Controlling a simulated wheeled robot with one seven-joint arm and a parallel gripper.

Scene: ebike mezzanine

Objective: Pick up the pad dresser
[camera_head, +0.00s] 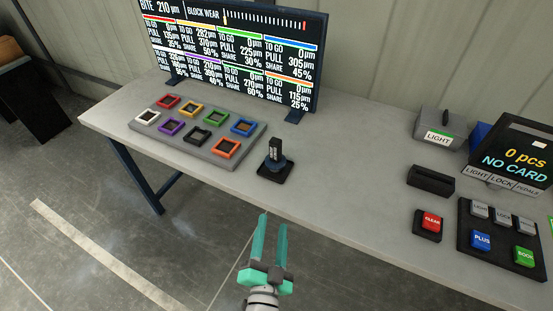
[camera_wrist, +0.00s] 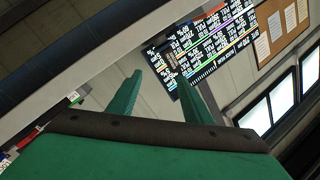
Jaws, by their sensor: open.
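A small dark upright tool (camera_head: 275,151), which looks like the pad dresser, stands on a square black base (camera_head: 275,173) near the front edge of the bench in the head view. My gripper (camera_head: 273,221) is open and empty. It is in front of the bench's front edge, below the tool in the picture and apart from it. In the wrist view the two green fingers (camera_wrist: 160,77) are spread with nothing between them. The tool cannot be made out in the wrist view.
A grey tray (camera_head: 211,157) with several coloured square frames lies left of the tool, before a display board (camera_head: 235,50). To the right are a red CLEAR button (camera_head: 431,222), a black holder (camera_head: 431,181) and a button panel (camera_head: 498,262). Bench (camera_head: 345,170) between is clear.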

